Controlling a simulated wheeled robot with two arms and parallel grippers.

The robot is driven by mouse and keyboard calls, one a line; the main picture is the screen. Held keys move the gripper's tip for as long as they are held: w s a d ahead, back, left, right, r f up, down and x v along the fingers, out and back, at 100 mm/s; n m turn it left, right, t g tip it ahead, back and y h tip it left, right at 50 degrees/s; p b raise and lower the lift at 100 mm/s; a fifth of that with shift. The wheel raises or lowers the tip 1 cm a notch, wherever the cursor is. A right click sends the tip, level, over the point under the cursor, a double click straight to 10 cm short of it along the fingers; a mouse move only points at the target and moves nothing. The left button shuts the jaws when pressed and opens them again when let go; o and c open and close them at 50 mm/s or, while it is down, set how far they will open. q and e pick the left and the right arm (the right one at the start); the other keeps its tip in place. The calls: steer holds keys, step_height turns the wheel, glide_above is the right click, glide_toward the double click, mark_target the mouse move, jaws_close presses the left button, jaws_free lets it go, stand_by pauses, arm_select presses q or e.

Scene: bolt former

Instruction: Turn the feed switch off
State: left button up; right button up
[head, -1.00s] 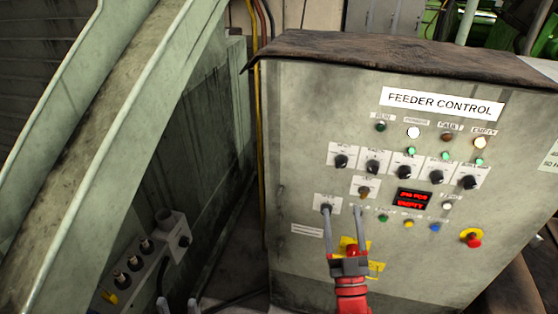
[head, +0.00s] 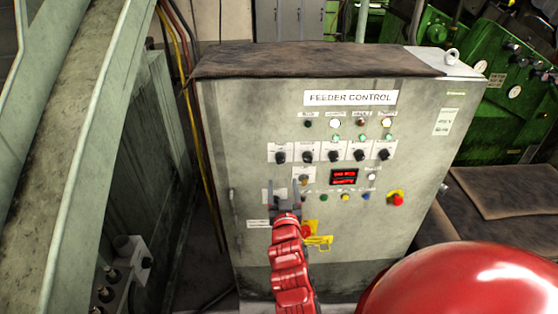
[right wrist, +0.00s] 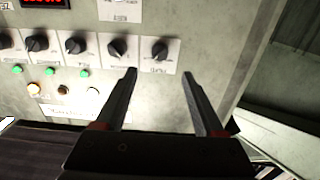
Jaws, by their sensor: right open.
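The grey feeder control panel (head: 240,130) stands upright in the head view. It has a row of black rotary knobs, with the leftmost knob (head: 280,158) just above my right gripper (head: 284,185). A lower-left switch plate (head: 267,196) is partly hidden behind the gripper. I cannot read which switch is the feed switch. In the right wrist view the panel appears upside down. There the right gripper (right wrist: 159,75) is open and empty, its two fingers apart, with the end knob (right wrist: 159,51) beyond and between the tips. I see no contact. My left gripper is not in view.
A red emergency button (head: 397,200) is on the panel's lower right. A yellow piece (head: 318,241) sits low on the panel beside my right arm. A greenish metal frame (head: 75,150) stands on the left and green machinery (head: 510,90) at the right back.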

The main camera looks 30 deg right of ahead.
mark_target(281, 162)
steer(key=p+x, duration=0.3)
steer(key=x, duration=0.6)
steer(key=shift+r, duration=0.15)
steer(key=shift+x, duration=0.75)
jaws_close()
